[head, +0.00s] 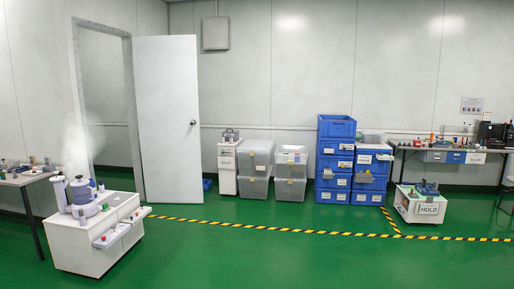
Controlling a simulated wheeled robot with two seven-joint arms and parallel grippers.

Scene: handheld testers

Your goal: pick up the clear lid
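I cannot pick out a clear lid with certainty at this distance. Two stacks of clear grey bins stand against the back wall; the left stack (255,170) has a greyish top, and the right stack (291,173) has a paler, whitish top. A pale translucent item (373,136) lies on top of the shorter stack of blue crates (371,181); its exact shape is too small to tell. Neither of my grippers shows in the head view.
A white cart (80,251) with grey canisters, giving off vapour, stands front left. An open white door (167,120) is behind it. A low "HOLD" cart (420,208) and a workbench (462,149) are at right. Green floor (270,265) is clear in front; yellow-black tape crosses it.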

